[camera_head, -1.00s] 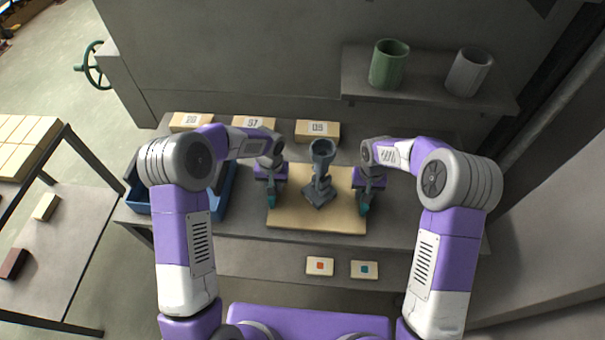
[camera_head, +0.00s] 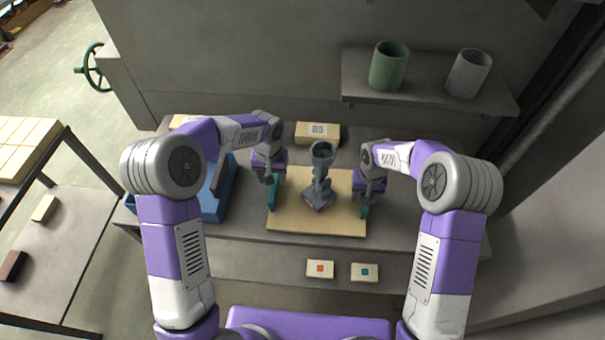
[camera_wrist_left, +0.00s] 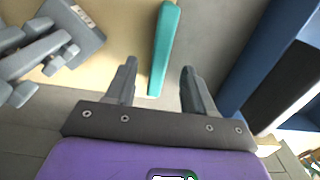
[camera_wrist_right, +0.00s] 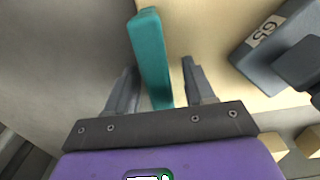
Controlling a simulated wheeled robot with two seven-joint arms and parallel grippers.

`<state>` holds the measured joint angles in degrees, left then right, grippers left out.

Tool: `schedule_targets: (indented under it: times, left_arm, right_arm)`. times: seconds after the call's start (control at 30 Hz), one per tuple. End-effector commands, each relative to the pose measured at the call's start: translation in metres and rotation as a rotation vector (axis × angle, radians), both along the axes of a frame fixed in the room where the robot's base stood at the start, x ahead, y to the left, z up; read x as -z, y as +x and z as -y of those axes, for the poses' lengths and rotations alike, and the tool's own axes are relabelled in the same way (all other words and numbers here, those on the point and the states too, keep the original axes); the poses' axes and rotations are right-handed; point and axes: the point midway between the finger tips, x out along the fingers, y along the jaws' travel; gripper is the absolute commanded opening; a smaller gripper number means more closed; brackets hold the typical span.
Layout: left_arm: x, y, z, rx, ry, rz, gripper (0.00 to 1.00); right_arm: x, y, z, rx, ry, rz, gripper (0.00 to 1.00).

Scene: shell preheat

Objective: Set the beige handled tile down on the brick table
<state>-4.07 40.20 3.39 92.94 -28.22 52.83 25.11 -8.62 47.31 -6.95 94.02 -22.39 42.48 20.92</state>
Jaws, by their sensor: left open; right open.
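The beige tile (camera_head: 290,220) lies on the grey bench in the head view, with a teal handle along its left edge (camera_head: 272,195) and another along its right edge (camera_head: 364,206). A grey funnel-topped piece (camera_head: 321,180) stands on its middle. My left gripper (camera_head: 270,180) is open at the left handle; in the left wrist view this handle (camera_wrist_left: 165,45) shows between and beyond the fingers. My right gripper (camera_head: 369,190) is open at the right handle; in the right wrist view this handle (camera_wrist_right: 150,60) shows between the fingers. Neither gripper visibly clamps a handle.
A blue bin (camera_head: 216,200) stands left of the tile. A numbered beige block (camera_head: 318,132) sits behind it, and two marked cards (camera_head: 320,268) (camera_head: 364,272) lie in front. A separate table (camera_head: 55,250) with beige and dark bricks stands at left. Cups (camera_head: 389,66) stand on a shelf.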

Motion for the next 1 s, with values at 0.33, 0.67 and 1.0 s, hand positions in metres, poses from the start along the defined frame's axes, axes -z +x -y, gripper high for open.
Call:
schedule_targets:
  times: [0.33,0.67,1.0]
  left_arm:
    - [-0.051,0.000,0.000,0.000,-0.001,0.001,0.53]
    - [-0.055,0.000,0.000,0.000,0.000,-0.001,0.53]
    - [-0.054,0.000,0.000,0.000,0.000,-0.001,0.53]
  right_arm:
    - [0.000,0.000,0.000,0.000,0.000,0.000,0.53]
    - [-0.043,0.001,0.000,0.000,0.001,0.006,0.53]
    - [-0.107,0.000,0.000,0.000,0.001,0.003,0.53]
